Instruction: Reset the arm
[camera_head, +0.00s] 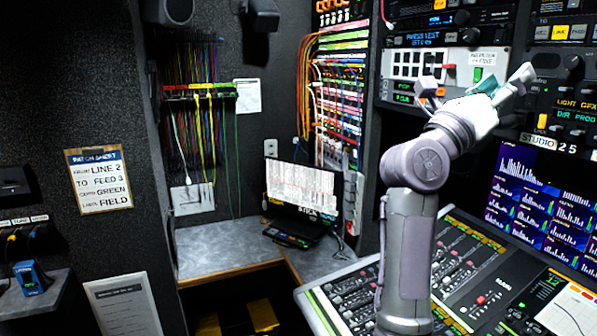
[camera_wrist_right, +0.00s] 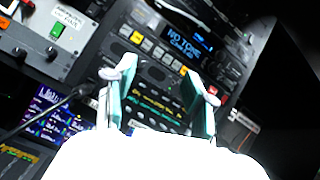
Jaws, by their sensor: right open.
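My right arm (camera_head: 407,240) rises from the bottom of the head view, in front of the mixing desk, and bends to the right at its upper joint. My right gripper (camera_head: 476,82) is held up in front of the rack of equipment at the upper right. In the right wrist view the gripper (camera_wrist_right: 160,82) has its two teal-padded fingers spread apart, with nothing between them. Behind the gap is a rack panel (camera_wrist_right: 150,92) with buttons and lit labels. My left gripper does not show in either view.
The mixing desk (camera_head: 465,262) lies under my right arm. Monitor screens (camera_head: 535,205) stand to its right. A laptop (camera_head: 300,195) sits by the grey corner counter (camera_head: 215,250). Patch cables (camera_head: 200,115) hang on the wall. A clipboard (camera_head: 99,180) hangs at the left.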

